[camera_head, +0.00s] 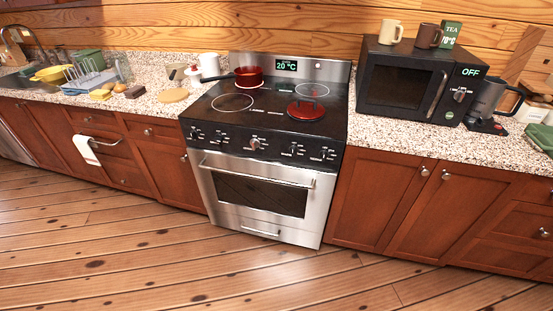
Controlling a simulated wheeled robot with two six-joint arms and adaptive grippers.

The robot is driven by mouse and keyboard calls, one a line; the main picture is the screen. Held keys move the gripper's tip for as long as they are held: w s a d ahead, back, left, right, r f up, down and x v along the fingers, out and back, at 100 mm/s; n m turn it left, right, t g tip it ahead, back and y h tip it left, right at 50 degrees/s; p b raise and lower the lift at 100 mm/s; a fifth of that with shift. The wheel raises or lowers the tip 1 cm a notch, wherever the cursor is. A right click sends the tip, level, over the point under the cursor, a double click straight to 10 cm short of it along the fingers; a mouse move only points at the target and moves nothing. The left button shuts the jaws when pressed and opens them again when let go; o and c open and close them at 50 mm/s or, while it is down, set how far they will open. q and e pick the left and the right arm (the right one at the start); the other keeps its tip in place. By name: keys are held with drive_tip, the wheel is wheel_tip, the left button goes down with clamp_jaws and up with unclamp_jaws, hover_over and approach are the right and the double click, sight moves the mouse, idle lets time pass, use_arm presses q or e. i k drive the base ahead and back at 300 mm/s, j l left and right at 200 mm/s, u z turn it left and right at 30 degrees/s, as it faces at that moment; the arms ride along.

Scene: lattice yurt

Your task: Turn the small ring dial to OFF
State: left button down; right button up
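A stove with a black glass top (262,112) and steel oven door (255,185) stands in the middle of the head view. Its front panel carries a row of dials, among them a far left dial (194,133), a larger middle dial (255,144) and a far right dial (324,155). Their labels are too small to read, so I cannot tell which is the small ring dial or its setting. The front right ring (306,110) glows red; the other visible rings are dark. Neither of my grippers is in view.
A red pot (248,76) stands on the back left of the stove. A microwave (404,82) reading OFF stands on the right counter beside a kettle (486,103). The oven display (288,66) reads 20 °C. The wooden floor (170,262) in front is clear.

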sight(219, 137)
drive_tip(key=i+j+u, duration=0.1)
drive_tip(key=j, duration=0.25)
drive_tip(key=i+j, duration=0.1)
drive_tip(key=j, duration=0.25)
drive_tip(key=i+j+u, duration=0.15)
drive_tip(key=j, duration=0.15)
drive_tip(key=i+j, duration=0.1)
drive_tip(key=j, duration=0.25)
drive_tip(key=u, duration=0.05)
